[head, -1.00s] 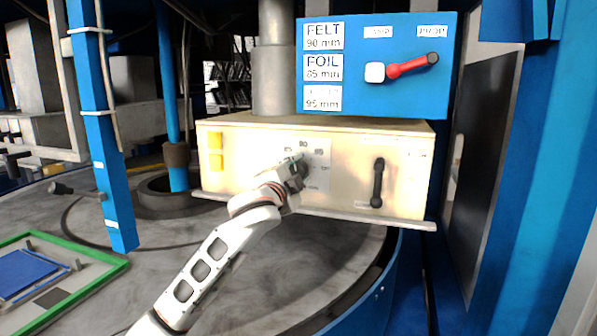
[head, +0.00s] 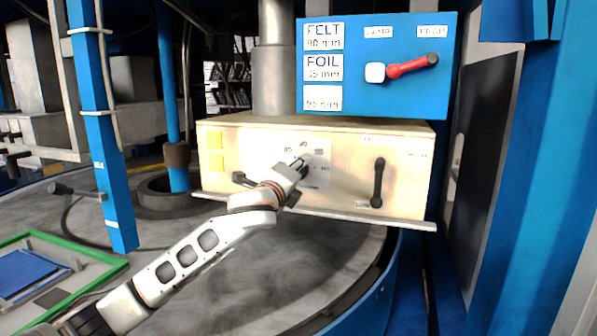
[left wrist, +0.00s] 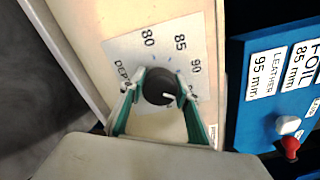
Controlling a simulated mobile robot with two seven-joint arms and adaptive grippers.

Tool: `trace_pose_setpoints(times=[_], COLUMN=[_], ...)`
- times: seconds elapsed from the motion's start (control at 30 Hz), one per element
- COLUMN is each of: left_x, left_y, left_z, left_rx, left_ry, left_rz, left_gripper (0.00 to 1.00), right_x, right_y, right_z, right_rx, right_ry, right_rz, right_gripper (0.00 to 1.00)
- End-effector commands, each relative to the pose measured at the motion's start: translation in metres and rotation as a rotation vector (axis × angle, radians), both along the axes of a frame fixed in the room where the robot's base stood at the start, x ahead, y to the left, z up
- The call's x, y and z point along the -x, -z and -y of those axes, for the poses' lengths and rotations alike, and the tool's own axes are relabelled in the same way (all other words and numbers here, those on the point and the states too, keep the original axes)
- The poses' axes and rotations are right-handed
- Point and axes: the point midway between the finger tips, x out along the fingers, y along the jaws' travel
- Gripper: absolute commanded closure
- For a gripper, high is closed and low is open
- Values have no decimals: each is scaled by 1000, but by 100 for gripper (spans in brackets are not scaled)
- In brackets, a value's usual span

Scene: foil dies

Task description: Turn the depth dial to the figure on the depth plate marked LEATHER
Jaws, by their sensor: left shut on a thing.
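The depth dial (left wrist: 157,86) is a round black knob on a pale plate (left wrist: 117,52) in the left wrist view. Its white mark points to the lower right, toward the side past the 90, where my finger partly covers the scale. The figures 80, 85 and 90 show around it. My left gripper (left wrist: 160,80) has its green fingers shut on the dial, one each side. In the head view my left gripper (head: 304,163) hides the dial on the cream box's front. The depth plate's LEATHER label (left wrist: 267,74) reads 95 mm in the left wrist view. My right gripper is not in view.
The cream box (head: 340,180) has a black handle (head: 378,183) right of the dial and another dark handle (head: 240,179) to the left. Above are a blue panel (head: 410,100) and a red lever (head: 408,66). A blue post (head: 108,170) stands left.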

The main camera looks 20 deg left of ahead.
Motion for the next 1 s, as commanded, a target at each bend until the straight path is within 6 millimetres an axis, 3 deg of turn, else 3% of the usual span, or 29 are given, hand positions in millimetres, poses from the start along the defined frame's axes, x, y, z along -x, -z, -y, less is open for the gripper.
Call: trace_pose_setpoints(times=[0.33,0.87,0.9,0.93,1.0], left_x=[0,0,0,0,0], left_y=[0,0,0,0,0], left_z=[0,0,0,0,0], left_rx=[-132,-151,-151,-151,-151], left_ry=[0,0,0,0,0], left_rz=[5,6,6,6,6], left_gripper=[89,89,60,52,51], right_x=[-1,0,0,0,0], right_y=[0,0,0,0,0], right_z=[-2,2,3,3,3], right_rx=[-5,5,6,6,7], right_ry=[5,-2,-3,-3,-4], right_rz=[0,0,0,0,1], right_gripper=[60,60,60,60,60])
